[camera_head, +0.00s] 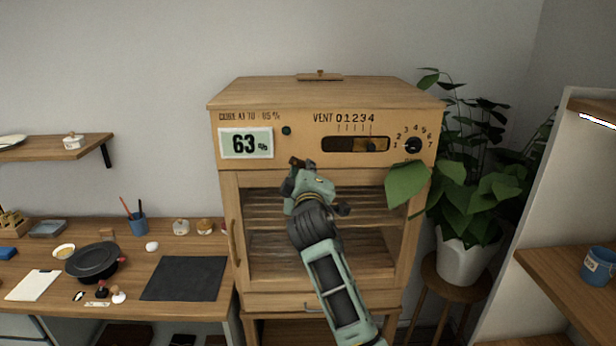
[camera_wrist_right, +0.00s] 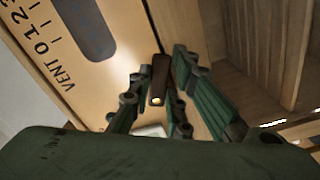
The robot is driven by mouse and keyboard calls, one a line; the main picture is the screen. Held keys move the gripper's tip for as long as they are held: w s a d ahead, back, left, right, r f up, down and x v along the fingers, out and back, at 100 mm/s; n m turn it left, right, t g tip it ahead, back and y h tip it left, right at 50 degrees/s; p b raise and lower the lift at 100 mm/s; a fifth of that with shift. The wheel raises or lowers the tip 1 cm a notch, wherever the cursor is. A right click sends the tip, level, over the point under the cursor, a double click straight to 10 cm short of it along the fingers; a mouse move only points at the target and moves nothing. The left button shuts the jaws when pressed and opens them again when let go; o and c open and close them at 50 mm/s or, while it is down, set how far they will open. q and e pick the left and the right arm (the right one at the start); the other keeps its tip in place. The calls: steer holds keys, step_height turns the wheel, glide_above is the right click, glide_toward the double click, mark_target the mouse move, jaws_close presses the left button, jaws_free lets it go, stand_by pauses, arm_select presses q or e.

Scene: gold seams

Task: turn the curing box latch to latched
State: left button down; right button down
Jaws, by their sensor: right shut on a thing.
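The wooden curing box (camera_head: 315,92) stands against the wall, with a slatted door (camera_head: 226,205) below its control panel. The latch (camera_wrist_right: 158,82) is a small dark brown bar with a brass-coloured pin, at the door's upper edge below the panel. In the head view the latch (camera_head: 295,162) is mostly hidden by my right gripper (camera_head: 302,170). In the right wrist view my right gripper (camera_wrist_right: 157,78) has its green fingers on either side of the latch, shut on it. I cannot tell whether the latch is latched. My left gripper is not in view.
The panel carries a display (camera_head: 246,144) reading 63, a vent slider (camera_head: 355,145) and a dial (camera_head: 413,145). Plant leaves (camera_head: 408,184) overhang the box's right edge. A workbench (camera_head: 195,240) with a black pan (camera_head: 92,260) and small tools stands left.

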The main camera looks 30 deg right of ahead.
steer(key=shift+w+a+f+m+b, duration=0.35)
steer(key=shift+m+b, duration=0.75)
steer(key=shift+m, duration=1)
steer(key=shift+w+a+f+m+b, duration=0.2)
steer(key=shift+a+f+m+b, duration=0.25)
steer(key=shift+m+b, duration=1.15)
steer(key=shift+w+a+f+m+b, duration=0.25)
steer(key=shift+a+m+b, duration=0.3)
steer(key=shift+m, duration=2.05)
steer(key=c, duration=1.6)
jaws_free()
steer(key=shift+c, duration=0.2)
steer(key=shift+r, duration=0.2)
